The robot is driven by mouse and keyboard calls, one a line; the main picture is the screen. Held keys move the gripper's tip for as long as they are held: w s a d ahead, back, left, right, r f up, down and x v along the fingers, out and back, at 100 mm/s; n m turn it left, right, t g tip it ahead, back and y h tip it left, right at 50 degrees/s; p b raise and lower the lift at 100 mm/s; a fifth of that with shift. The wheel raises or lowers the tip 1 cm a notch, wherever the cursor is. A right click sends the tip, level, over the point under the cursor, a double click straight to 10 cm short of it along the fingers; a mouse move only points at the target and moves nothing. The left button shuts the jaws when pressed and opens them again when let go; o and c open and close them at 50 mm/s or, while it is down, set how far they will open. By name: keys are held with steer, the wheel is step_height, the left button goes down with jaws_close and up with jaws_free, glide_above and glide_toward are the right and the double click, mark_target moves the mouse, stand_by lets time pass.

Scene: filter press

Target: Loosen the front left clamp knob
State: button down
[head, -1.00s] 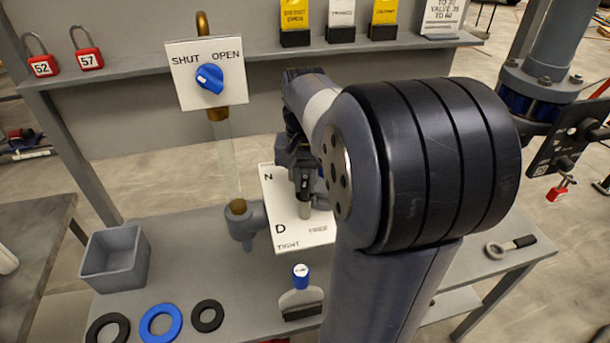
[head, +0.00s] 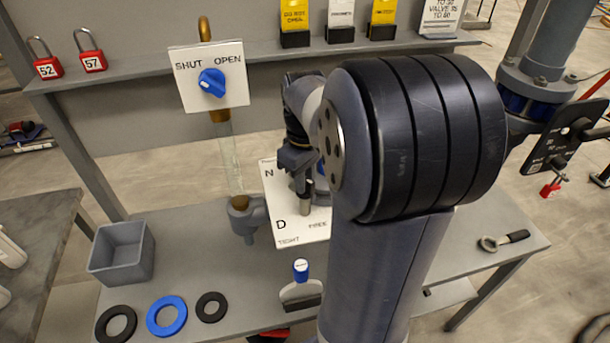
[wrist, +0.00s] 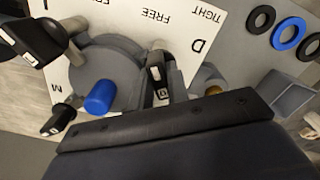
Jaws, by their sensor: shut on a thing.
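A white plate (head: 287,225) on the bench carries the letters N and D and the words TIGHT and FREE. The front left clamp knob (wrist: 157,73), black with a small label, stands beside the letter D in the wrist view. My gripper (wrist: 162,88) is shut on this knob, with dark fingers on both sides of it. In the head view my gripper (head: 302,178) points down over a grey post (head: 305,207) near the D; the knob is mostly hidden there. A round grey body (wrist: 108,65) with a blue knob (wrist: 100,97) lies beside it.
Other black clamp knobs (wrist: 35,40) stand around the round body. A SHUT/OPEN valve sign (head: 208,75) and glass tube rise behind left.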

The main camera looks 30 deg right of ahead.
steer(key=shift+n, duration=1.1)
steer(key=c, duration=1.4)
jaws_free()
steer(key=shift+o, duration=0.2)
steer(key=shift+r, duration=0.15)
step_height(320, 180, up, 11)
steer(key=shift+f, duration=0.2)
